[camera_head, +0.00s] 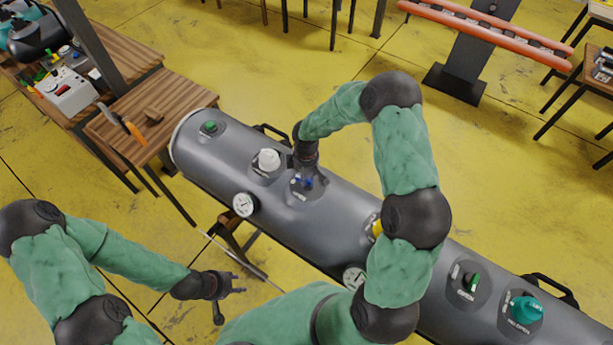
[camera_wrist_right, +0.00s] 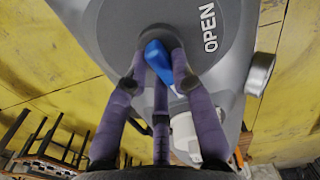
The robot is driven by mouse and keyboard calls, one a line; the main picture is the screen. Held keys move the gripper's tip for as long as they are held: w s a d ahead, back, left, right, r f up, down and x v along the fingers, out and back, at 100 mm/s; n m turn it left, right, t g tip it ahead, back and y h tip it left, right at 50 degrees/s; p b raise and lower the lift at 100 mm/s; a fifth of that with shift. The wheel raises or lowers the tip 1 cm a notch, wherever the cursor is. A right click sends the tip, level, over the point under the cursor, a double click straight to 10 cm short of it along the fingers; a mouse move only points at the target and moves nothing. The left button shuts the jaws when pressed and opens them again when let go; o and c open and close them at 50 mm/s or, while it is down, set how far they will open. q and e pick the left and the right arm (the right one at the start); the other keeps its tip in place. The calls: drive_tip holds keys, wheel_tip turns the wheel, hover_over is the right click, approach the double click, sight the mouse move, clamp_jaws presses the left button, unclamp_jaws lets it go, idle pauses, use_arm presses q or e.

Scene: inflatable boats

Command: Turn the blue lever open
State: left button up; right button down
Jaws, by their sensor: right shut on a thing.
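The blue lever (camera_head: 306,183) sits on a round dark base on the grey inflatable tube (camera_head: 330,207) in the head view. In the right wrist view the blue lever (camera_wrist_right: 158,60) stands between the purple fingers, with the word OPEN on the base beside it. My right gripper (camera_head: 304,174) reaches down onto the lever and is shut on it. Its fingers also show in the right wrist view (camera_wrist_right: 160,75). The lever's lower part is partly hidden by the fingers. My left gripper (camera_head: 238,284) is empty, its fingers apart, left of the tube's near side.
The tube also carries a white cap (camera_head: 268,160), a green knob (camera_head: 209,127), a white gauge (camera_head: 244,205), a green lever (camera_head: 473,283) and a teal valve (camera_head: 525,309). A wooden table (camera_head: 183,98) stands at the tube's far left end. Yellow floor is open behind the tube.

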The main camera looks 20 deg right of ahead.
drive_tip(key=n, duration=0.3)
drive_tip(key=shift+a+n, duration=0.15)
drive_tip(key=shift+n, duration=0.15)
drive_tip(key=n+p, duration=0.1)
drive_tip(key=n, duration=0.2)
drive_tip(key=shift+s+a+n, duration=0.1)
drive_tip(key=shift+s+n, duration=0.05)
drive_tip(key=shift+n, duration=0.15)
drive_tip(key=n+p, duration=0.1)
drive_tip(key=n, duration=0.3)
drive_tip(key=shift+s+a+n, duration=0.1)
drive_tip(key=shift+s+n, duration=0.05)
drive_tip(key=shift+n, duration=0.15)
drive_tip(key=shift+s+n+p, duration=0.15)
drive_tip(key=shift+n+p, duration=0.6)
drive_tip(key=shift+n, duration=1.05)
drive_tip(key=c, duration=1)
unclamp_jaws()
drive_tip(key=shift+c, duration=0.2)
wheel_tip(320, 180, up, 12)
